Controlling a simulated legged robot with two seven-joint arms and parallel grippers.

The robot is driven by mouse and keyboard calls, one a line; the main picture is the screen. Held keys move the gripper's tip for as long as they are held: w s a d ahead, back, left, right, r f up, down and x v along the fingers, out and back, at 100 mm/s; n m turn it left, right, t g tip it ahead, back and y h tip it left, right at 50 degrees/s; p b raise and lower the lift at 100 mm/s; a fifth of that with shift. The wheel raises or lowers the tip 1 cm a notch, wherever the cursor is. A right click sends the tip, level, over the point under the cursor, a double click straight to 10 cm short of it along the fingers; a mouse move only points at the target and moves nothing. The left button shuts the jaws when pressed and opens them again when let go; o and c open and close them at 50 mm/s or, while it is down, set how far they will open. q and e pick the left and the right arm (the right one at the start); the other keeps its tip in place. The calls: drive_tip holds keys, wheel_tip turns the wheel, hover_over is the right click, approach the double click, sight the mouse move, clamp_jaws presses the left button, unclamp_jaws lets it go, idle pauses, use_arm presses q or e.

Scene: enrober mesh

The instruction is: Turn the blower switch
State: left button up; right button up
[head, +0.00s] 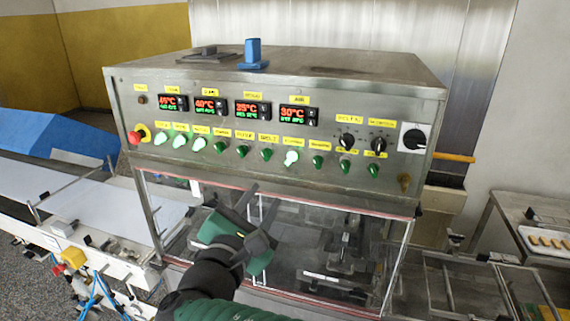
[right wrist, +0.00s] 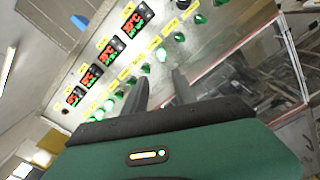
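The steel control panel (head: 330,130) carries a row of green switches (head: 267,154) under yellow labels; several glow pale and the others are dark green. The labels are too small to read, so I cannot tell which one is the blower switch. The row also shows in the right wrist view (right wrist: 145,69). My right gripper (head: 264,193) is in front of the machine, below the switch row. Its two fingers are apart with nothing between them, and in the right wrist view the fingertips (right wrist: 161,77) point towards the row. My left gripper is not in view.
A red emergency stop (head: 135,137) is at the panel's left. Black knobs (head: 379,144) and a black rotary switch (head: 414,138) are at its right. Temperature displays (head: 246,109) sit above the row. A clear guard (head: 330,240) is below. A white conveyor (head: 110,215) runs left.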

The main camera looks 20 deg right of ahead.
drive_tip(key=v, duration=0.2)
drive_tip(key=shift+s+a+b, duration=0.1)
drive_tip(key=shift+s+b, duration=0.2)
drive_tip(key=shift+s, duration=0.05)
idle(0.4)
